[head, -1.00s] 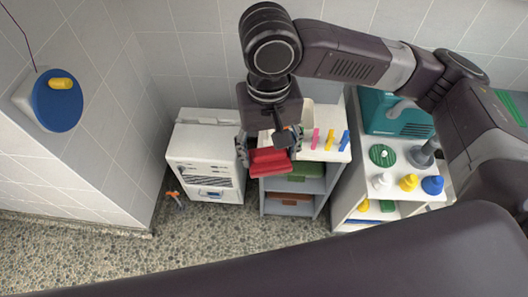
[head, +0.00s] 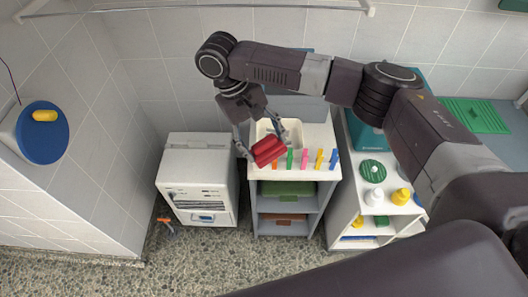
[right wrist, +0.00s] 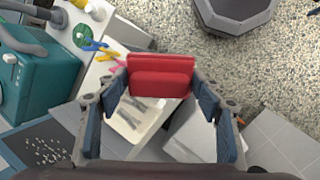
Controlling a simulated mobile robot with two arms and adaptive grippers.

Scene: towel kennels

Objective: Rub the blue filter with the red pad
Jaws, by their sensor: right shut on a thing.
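The red pad (head: 268,151) is held tilted between the fingers of my right gripper (head: 262,146), in the air in front of a small white-topped cabinet. In the right wrist view the pad (right wrist: 160,76) spans the gap between the two fingertips. A blue disc (head: 38,138) with a yellow handle is on the left wall, well away from the pad. A small blue patch (head: 206,217) is low on the white machine's front; I cannot tell which of the two is the filter. My left gripper is not in view.
The white machine (head: 198,165) stands left of the cabinet. The cabinet top (head: 321,132) carries a cream basin (head: 292,124) and several coloured pegs. A white shelf unit (head: 343,207) stands to the right. An orange-handled tool (head: 166,225) lies on the pebbled floor.

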